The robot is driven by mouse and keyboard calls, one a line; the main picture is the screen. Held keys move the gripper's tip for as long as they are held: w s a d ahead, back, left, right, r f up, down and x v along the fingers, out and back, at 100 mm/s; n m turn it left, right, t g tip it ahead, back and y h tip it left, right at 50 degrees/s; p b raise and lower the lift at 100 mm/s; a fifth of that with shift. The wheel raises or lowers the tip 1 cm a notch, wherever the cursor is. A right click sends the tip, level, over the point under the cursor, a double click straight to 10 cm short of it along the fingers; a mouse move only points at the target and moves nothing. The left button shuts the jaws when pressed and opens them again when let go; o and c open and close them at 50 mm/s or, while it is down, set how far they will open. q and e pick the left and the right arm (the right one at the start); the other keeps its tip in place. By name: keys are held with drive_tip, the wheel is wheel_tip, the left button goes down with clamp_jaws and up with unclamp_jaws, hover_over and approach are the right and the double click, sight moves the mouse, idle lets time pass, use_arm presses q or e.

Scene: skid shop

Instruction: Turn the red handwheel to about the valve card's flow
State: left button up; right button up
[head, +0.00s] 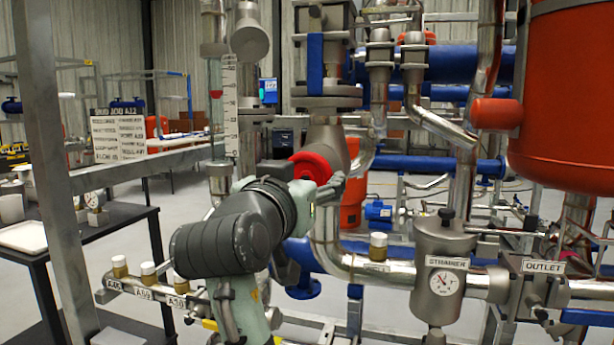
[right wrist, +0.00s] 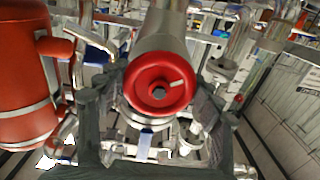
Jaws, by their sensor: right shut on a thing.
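The red handwheel (head: 308,167) sits on the end of a grey valve body in the middle of the head view. In the right wrist view the handwheel (right wrist: 178,92) faces me, with a dark hub and a pale mark right of the hub. My right gripper (head: 328,188) is at the wheel, with one finger on each side of its rim, shut on it. The fingers also show in the right wrist view (right wrist: 160,88). A glass flow tube with a scale (head: 230,105) stands left of the wheel. A card board (head: 118,137) is at the left; its text is too small to read.
A strainer with a gauge (head: 445,282) and an outlet block (head: 540,285) are at the lower right. A large red tank (head: 572,110) hangs at the right. A grey frame post (head: 55,150) stands at the left. Small sample jars (head: 148,270) sit on the lower pipe.

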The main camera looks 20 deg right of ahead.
drive_tip(key=o, duration=1.2)
drive_tip(key=shift+c, duration=0.2)
drive_tip(key=v, duration=1.2)
